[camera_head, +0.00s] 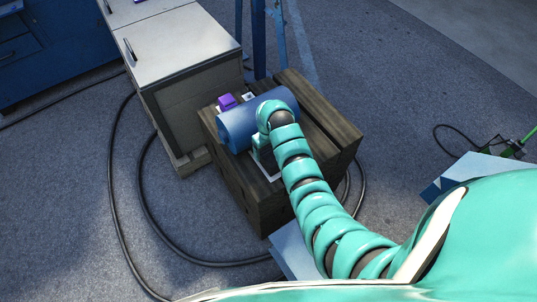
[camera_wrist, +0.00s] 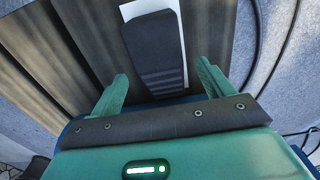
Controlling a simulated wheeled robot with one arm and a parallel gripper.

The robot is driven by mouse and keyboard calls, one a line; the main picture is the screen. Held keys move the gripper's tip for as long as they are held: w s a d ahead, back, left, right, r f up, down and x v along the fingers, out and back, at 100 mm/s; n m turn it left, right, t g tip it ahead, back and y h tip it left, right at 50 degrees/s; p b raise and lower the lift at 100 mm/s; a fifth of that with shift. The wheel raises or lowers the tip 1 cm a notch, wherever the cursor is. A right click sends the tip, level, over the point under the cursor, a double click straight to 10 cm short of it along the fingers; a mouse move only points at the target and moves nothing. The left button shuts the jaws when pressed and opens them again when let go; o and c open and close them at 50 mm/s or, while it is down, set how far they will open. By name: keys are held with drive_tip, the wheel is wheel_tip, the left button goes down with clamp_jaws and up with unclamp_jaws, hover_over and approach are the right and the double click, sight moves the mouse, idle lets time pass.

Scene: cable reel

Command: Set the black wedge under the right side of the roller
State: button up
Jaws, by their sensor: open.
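The blue roller (camera_head: 237,127) lies across the top of a dark wooden crate (camera_head: 330,115). My gripper (camera_head: 262,150) is at the roller's near side, and my arm covers part of the roller's right portion. In the wrist view the black wedge (camera_wrist: 154,50), with ridges at its near end, lies on a white patch (camera_wrist: 128,10) on the planks. My gripper (camera_wrist: 162,70) is open, with one finger on each side of the wedge's near end. A gap shows between the wedge and each finger.
A purple block (camera_head: 227,101) sits behind the roller at left. A white-topped cabinet (camera_head: 175,45) stands close to the crate's left. A black cable (camera_head: 150,205) loops over the floor around the crate. Blue posts (camera_head: 259,40) rise behind it.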

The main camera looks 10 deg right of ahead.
wheel_tip(320, 180, up, 13)
drive_tip(key=p, duration=0.6)
drive_tip(key=shift+f, duration=0.15)
